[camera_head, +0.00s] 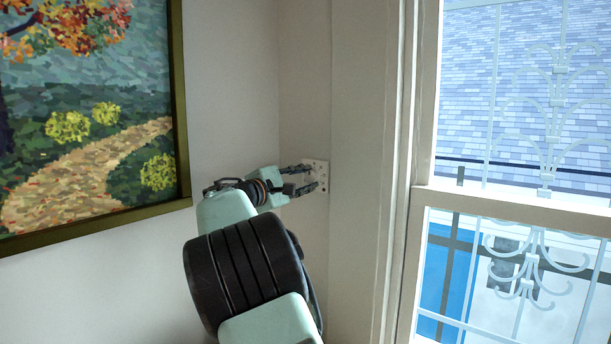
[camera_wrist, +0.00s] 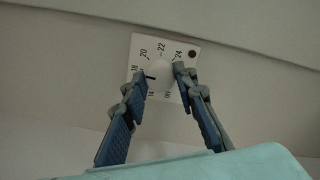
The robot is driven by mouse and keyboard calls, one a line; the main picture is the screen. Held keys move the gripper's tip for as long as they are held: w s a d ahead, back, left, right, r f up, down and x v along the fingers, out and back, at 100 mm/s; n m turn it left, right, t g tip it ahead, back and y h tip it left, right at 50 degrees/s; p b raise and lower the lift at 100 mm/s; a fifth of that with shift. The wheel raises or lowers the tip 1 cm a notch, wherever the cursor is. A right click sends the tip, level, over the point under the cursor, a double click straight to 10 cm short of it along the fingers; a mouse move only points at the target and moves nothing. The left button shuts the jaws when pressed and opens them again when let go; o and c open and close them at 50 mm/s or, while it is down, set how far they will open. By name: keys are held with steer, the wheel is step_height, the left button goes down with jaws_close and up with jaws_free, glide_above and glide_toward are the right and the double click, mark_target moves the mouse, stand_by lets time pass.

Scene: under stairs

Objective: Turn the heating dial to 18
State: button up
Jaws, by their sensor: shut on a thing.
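The heating dial's white plate (camera_head: 323,184) is on the narrow wall strip beside the window frame. In the wrist view the plate (camera_wrist: 187,43) shows 18, 20, 22 and 24 around its upper and left edge, with smaller marks lower down partly hidden. The pale round knob (camera_wrist: 161,72) is at its middle. A short dark mark on the knob's left side points left, toward the area near 18; the exact reading is unclear. My gripper (camera_wrist: 159,77) is shut on the knob, one finger on each side. In the head view my gripper (camera_head: 306,180) reaches the plate from the left.
A framed landscape painting (camera_head: 182,120) hangs on the wall left of my arm. A window frame (camera_head: 424,120) with metal scrollwork behind it stands to the right of the dial. The wall between painting and dial is bare.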

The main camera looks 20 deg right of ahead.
steer(key=shift+n, duration=0.3)
steer(key=o, duration=1.2)
steer(key=shift+c, duration=0.2)
steer(key=v, duration=1.2)
